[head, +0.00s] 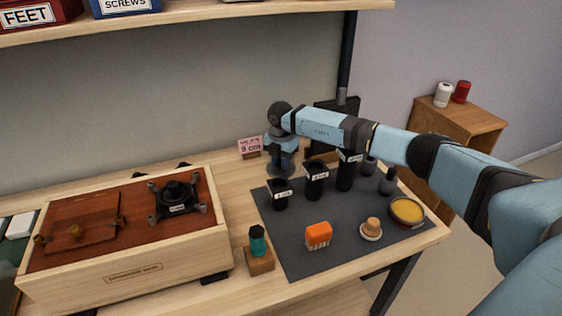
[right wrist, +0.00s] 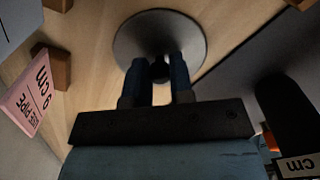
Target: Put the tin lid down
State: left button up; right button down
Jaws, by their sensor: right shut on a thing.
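The tin lid (right wrist: 128,45) is a round grey metal disc in the right wrist view. My right gripper (right wrist: 160,72) is shut on its small dark knob, which lies between the two fingers. In the head view my right gripper (head: 282,165) points down at the back of the table, just beyond the dark mat. The lid is over bare wood there; I cannot tell whether it touches the table. An open round tin (head: 407,211) with yellow contents stands at the mat's right end. My left gripper is not in view.
A pink sign (head: 250,146) stands close left of my right gripper. Several black labelled cups, one of them (head: 280,193) nearest, stand on the dark mat (head: 285,240). An orange brush (head: 318,235) and a wooden box (head: 120,275) are nearer the front.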

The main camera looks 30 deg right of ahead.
jog(key=shift+r, duration=0.1)
jog(key=c, duration=1)
grip_release()
jog(key=shift+f, duration=0.2)
jog(key=shift+r, duration=0.1)
notch_tip(320, 180, up, 12)
jog(key=p, duration=0.1)
jog(key=shift+s, duration=0.1)
